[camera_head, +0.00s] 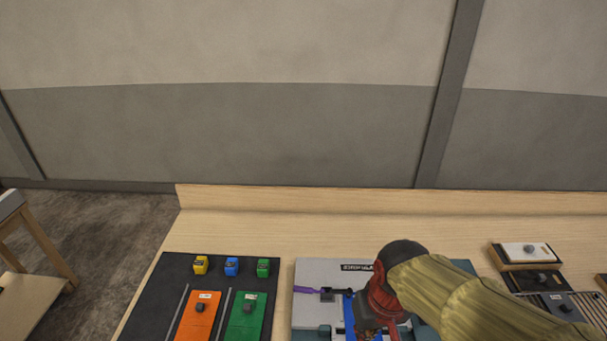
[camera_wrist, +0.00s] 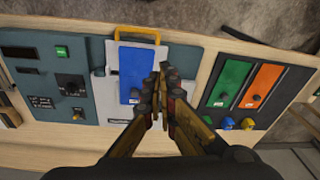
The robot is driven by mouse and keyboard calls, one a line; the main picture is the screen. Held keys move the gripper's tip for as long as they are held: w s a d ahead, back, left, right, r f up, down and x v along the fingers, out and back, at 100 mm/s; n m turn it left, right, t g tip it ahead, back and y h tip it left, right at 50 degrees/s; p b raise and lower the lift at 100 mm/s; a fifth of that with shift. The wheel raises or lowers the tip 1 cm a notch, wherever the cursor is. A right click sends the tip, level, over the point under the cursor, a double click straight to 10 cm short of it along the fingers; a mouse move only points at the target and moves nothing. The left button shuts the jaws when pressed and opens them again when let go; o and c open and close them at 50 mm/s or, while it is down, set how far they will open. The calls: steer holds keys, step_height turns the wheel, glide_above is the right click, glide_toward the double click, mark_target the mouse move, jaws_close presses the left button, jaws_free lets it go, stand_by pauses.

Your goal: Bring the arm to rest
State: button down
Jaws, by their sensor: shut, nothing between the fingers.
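My gripper (camera_wrist: 162,100) shows in the wrist view with its fingers shut and nothing between them. It is over the console (camera_wrist: 106,88), beside the right edge of a blue panel (camera_wrist: 132,74) with a yellow handle (camera_wrist: 140,36). I cannot tell how high above the console the fingertips are. In the head view my arm, in a yellowish sleeve, reaches in from the lower right. Its red and black wrist covers part of the grey plate (camera_head: 310,272), and the fingertips are hidden there.
A black board (camera_head: 150,285) left of the plate carries an orange panel (camera_head: 198,318), a green panel (camera_head: 245,318) and small yellow, blue and green blocks. A white-topped block (camera_head: 527,252) and a wire rack stand at the right. The wooden table's back strip (camera_head: 300,228) is clear.

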steer(key=s+d+f+m+t+b, duration=0.1)
steer(key=s+d+t+b, duration=0.3)
steer(key=b, duration=0.6)
steer(key=shift+s+d+m+h, duration=0.3)
steer(key=shift+d+h, duration=0.1)
steer(key=shift+d, duration=0.8)
